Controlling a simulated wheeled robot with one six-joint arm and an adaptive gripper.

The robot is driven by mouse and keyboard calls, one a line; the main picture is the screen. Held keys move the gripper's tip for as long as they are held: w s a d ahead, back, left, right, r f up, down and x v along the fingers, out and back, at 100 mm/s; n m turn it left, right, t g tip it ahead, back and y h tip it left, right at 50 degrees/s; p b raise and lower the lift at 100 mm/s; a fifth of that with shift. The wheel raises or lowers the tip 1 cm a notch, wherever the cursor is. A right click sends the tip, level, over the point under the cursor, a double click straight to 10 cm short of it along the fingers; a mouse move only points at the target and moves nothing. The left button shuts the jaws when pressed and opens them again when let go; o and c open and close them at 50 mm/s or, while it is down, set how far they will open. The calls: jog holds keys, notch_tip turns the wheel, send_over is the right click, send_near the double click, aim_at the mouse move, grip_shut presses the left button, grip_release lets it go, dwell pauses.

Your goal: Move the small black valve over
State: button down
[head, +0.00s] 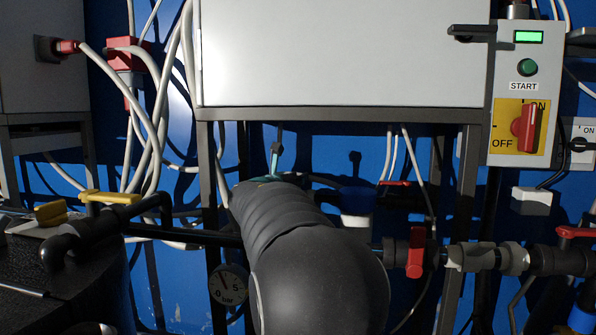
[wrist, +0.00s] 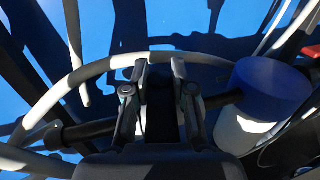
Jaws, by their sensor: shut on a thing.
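The small black valve (wrist: 161,108) shows in the wrist view as a dark upright handle on a black pipe. My gripper (wrist: 159,86) has one finger on each side of the handle and is shut on it. The lower part of the valve is hidden by the gripper body. In the head view my dark arm covers the middle, and the valve and the fingertips cannot be made out behind it.
A white cylinder with a blue top (wrist: 268,92) stands close right of my gripper. Red-handled valve (head: 416,252), pressure gauge (head: 228,284) and yellow handles (head: 110,198) surround my arm. A white cabinet (head: 345,55) is above, with a switch box (head: 525,75) right.

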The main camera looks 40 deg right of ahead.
jog(key=m+g+p, duration=0.1)
jog(key=m+g+h+p, duration=0.1)
jog(key=g, duration=0.1)
jog(key=shift+w+a+r, duration=0.1)
jog(key=shift+w+r, duration=0.05)
jog(key=shift+f+m+g+h+p, duration=0.15)
jog(key=shift+m+g+p, duration=0.35)
jog(key=shift+g, duration=0.35)
jog(key=shift+f+m+g+h+p, duration=0.15)
jog(key=shift+m+g+p, duration=0.2)
jog(key=shift+m+g, duration=0.4)
jog(key=shift+r, duration=0.1)
jog(key=c, duration=1)
grip_release()
jog(key=shift+a, duration=0.1)
jog(key=shift+o, duration=0.2)
jog(key=a, duration=1.1)
jog(key=shift+s+a, duration=0.35)
jog(key=shift+a, duration=0.05)
